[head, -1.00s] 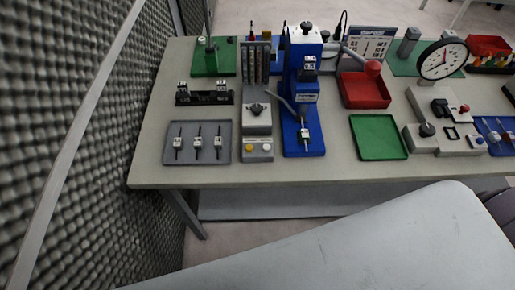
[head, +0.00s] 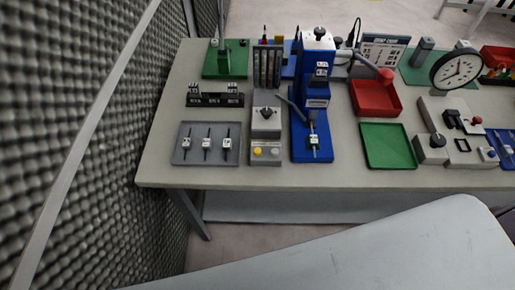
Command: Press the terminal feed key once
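A grey feeder unit (head: 267,66) with upright channels and a dark knob (head: 266,112) stands left of the blue press (head: 319,70). At its front is a small grey key box (head: 265,160) with a yellow button (head: 258,152) and a pale button (head: 275,152). The labels are too small to read, so I cannot tell which button is the terminal feed key. A small part with a pin (head: 313,140) sits on the press's blue base. Neither of my grippers is in view, and nothing touches the buttons.
A grey tray (head: 181,158) with three pinned parts lies left of the key box. A black rack (head: 215,100) stands behind it. A green tray (head: 388,147), red bin (head: 376,98), dial clock (head: 458,68) and grey fixture (head: 431,150) are to the right. A foam wall (head: 90,150) borders the left.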

